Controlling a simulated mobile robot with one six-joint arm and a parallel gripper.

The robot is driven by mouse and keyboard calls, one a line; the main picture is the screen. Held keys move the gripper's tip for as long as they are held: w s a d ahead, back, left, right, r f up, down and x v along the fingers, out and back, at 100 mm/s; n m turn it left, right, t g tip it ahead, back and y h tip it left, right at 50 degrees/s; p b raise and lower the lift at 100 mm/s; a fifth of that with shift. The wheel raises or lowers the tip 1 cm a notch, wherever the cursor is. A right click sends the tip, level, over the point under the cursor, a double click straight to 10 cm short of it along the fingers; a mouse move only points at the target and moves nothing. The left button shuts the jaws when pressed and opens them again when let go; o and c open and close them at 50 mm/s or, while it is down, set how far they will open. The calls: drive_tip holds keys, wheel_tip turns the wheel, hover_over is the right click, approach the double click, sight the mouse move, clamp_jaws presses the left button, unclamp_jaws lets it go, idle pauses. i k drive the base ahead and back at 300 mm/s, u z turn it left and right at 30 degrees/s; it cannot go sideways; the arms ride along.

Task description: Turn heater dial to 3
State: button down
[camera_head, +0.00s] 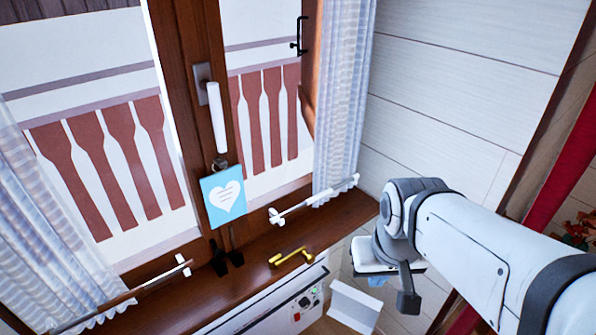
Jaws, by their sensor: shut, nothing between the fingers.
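The white heater (262,309) is below the wooden window sill at the bottom of the view, partly cut off by the frame edge. Its small control panel has a dark round dial (304,301), a green spot beside it and a red spot below. The dial's numbers and pointer are too small to read. My gripper (408,301) is shut and empty, right of the heater, hanging down from my white and grey arm. It is apart from the dial, and part of it is hidden behind its own wrist.
A white angled panel (354,306) stands between the heater and my gripper. The sill (335,222) juts out above the heater and carries a brass-coloured handle-like piece (291,257). A blue heart card (223,196) hangs at the window. A pale curtain (341,100) hangs at the right.

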sight(304, 303)
drive_tip(key=u, duration=0.2)
drive_tip(key=k, duration=0.5)
drive_tip(key=u, duration=0.65)
drive_tip(key=i, duration=0.8)
drive_tip(key=z, duration=0.8)
